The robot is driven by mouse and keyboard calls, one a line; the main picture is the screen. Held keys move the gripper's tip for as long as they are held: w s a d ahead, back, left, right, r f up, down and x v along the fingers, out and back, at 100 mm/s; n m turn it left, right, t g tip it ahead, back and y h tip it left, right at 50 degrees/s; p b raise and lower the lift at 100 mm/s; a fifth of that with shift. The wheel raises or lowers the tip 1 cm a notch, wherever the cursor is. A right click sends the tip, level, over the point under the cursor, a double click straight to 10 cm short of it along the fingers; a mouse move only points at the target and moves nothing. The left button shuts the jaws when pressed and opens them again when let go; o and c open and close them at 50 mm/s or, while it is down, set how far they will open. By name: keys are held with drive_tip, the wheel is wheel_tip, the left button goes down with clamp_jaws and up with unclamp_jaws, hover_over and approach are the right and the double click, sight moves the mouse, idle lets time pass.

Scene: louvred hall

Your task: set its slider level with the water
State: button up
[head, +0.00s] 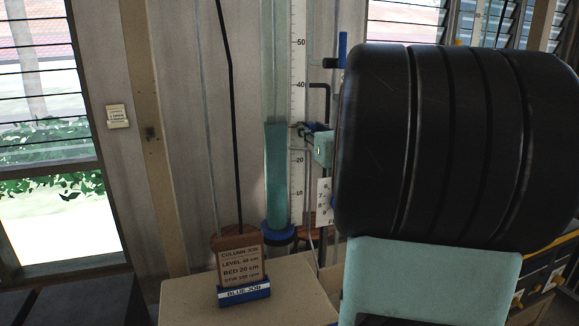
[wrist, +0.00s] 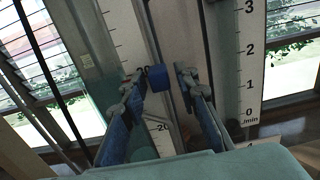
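A clear upright column (head: 275,70) stands left of centre in the head view, with a darker teal fill (head: 277,170) whose top is near 30 on the white scale (head: 298,65). The tube above looks paler; I cannot tell a second surface there. My gripper (head: 308,130) is beside the scale just under 30, partly hidden by my arm. In the wrist view my gripper (wrist: 160,85) has its fingers apart, with a small blue block (wrist: 157,77) between or just beyond the tips. It may be the slider; gaps seem to show at its sides.
A card (head: 240,262) reading "COLUMN JOB, LEVEL 40 cm, BED 20 cm" stands in a blue base on a beige top (head: 270,297). A blue-handled fitting (head: 342,50) is above my gripper. A "/min" scale (wrist: 251,60) stands right in the wrist view.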

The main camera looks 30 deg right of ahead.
drive_tip(key=shift+o, duration=0.2)
drive_tip(key=shift+s+f, duration=0.1)
drive_tip(key=shift+s, duration=0.25)
drive_tip(key=v, duration=0.6)
drive_tip(key=shift+b, duration=0.45)
drive_tip(key=shift+s+a, duration=0.1)
drive_tip(key=shift+s, duration=0.1)
